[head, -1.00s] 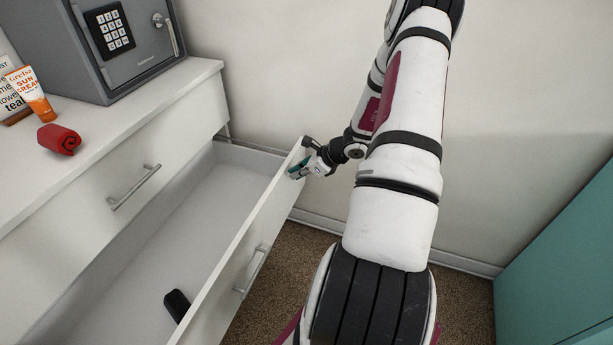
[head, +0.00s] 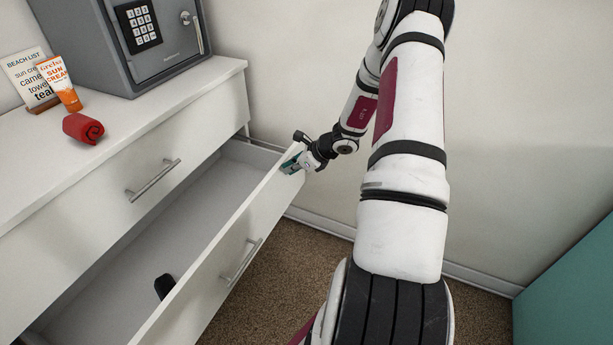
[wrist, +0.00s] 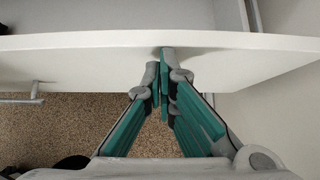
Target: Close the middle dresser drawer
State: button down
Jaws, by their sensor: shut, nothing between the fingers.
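The middle dresser drawer (head: 215,262) is pulled out from the white dresser, partly open, with a metal bar handle (head: 241,262) on its front. A small black object (head: 164,286) lies inside it. My gripper (head: 288,168) is at the far end of the drawer front, near its top edge. In the wrist view my gripper (wrist: 163,88) is shut and empty, its teal fingers together with the tips at the drawer front (wrist: 100,62). Whether the tips press on it is hard to tell. The drawer handle also shows at the left of the wrist view (wrist: 30,98).
The closed upper drawer (head: 130,190) has its own handle. A wall is behind; a teal panel (head: 570,275) stands at right.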

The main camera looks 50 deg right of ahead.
jog(key=w+a, duration=0.3)
jog(key=w, duration=0.6)
jog(key=w+a, duration=0.3)
jog(key=w, duration=0.6)
jog(key=shift+d, duration=0.1)
